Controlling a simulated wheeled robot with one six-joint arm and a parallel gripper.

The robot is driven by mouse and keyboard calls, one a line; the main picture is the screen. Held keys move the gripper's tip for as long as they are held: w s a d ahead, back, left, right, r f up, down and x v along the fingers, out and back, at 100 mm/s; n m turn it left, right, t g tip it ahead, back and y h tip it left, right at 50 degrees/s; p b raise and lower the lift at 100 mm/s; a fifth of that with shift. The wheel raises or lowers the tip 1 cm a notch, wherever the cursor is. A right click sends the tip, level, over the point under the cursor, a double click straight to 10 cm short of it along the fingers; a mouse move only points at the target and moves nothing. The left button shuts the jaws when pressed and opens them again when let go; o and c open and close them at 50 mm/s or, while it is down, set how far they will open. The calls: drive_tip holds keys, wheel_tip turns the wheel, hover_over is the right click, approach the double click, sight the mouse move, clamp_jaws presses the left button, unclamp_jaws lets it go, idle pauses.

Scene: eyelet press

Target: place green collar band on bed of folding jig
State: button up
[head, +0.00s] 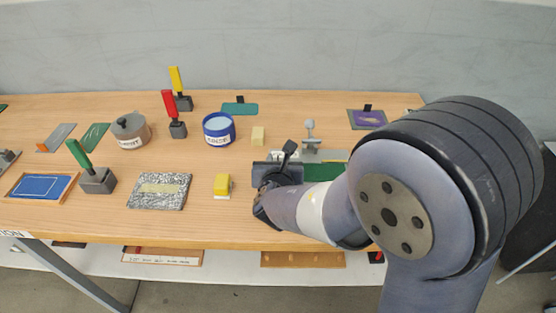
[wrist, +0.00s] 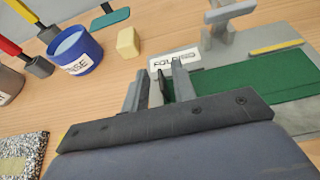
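In the head view part of the green (head: 323,172) shows to the right of my gripper. My gripper (wrist: 159,90) is at the left end of the band, with its two grey fingers apart. A dark upright tab (wrist: 157,88) stands between the fingers, with gaps visible on both sides. Whether the tab belongs to the band is not clear. My gripper housing hides the band's near left part.
A blue tub (head: 219,128), a pale yellow block (head: 258,136) and a yellow block (head: 222,186) stand left of the jig. A speckled slab (head: 160,204) lies front left. A purple piece (head: 367,119) lies behind right. The jig's upright clamp (head: 310,132) rises close to my gripper.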

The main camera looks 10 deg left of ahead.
drive_tip(key=shift+r+p, duration=0.25)
drive_tip(key=shift+p, duration=0.05)
drive_tip(key=v, duration=1.2)
drive_tip(key=shift+f, duration=0.2)
